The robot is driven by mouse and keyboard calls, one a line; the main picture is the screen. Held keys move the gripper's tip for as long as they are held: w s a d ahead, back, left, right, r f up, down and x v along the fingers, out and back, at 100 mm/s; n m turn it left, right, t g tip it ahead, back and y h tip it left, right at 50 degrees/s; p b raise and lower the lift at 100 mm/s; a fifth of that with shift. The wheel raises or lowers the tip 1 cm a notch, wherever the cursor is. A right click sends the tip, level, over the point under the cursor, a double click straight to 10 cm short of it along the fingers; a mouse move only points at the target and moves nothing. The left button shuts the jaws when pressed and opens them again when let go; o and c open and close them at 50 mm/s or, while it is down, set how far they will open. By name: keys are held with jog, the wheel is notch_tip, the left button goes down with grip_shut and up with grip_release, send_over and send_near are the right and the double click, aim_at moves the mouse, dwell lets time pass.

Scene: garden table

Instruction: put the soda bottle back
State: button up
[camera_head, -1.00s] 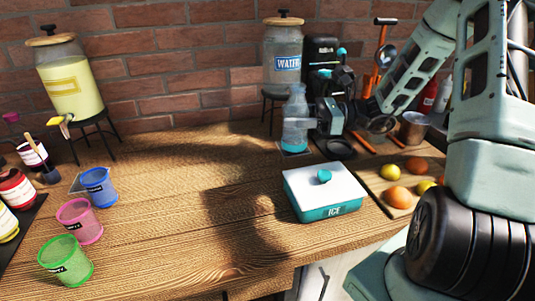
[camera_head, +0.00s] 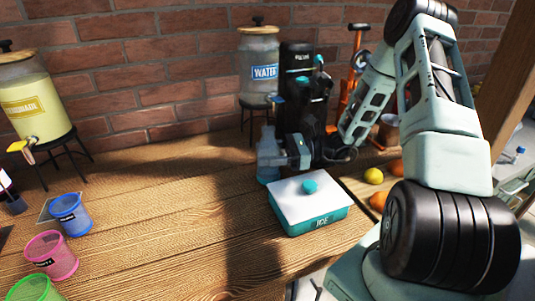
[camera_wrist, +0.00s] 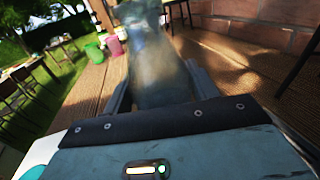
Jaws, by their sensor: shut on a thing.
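The soda bottle (camera_head: 267,160) is clear with a bluish tint and stands upright, low over or on the table behind the ice box. My gripper (camera_head: 283,154) comes in from the right and is shut on the bottle's body. In the wrist view the bottle (camera_wrist: 155,62) fills the space between my two fingers (camera_wrist: 158,90). I cannot tell whether the bottle's base touches the table, since its lower part is partly hidden by the ice box.
The ice box (camera_head: 312,213) stands close in front. The water dispenser (camera_head: 260,70) and a dark machine (camera_head: 300,90) stand behind. Blue (camera_head: 70,214) and pink (camera_head: 51,255) cups and a lemonade dispenser (camera_head: 28,108) are at left. The table's middle-left (camera_head: 165,190) is clear.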

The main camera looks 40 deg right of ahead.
jog(key=shift+f, duration=0.25)
jog(key=shift+f, duration=0.1)
jog(key=o, duration=1.4)
jog(key=shift+o, duration=0.2)
jog(key=b+v, duration=0.3)
jog(key=v, duration=0.9)
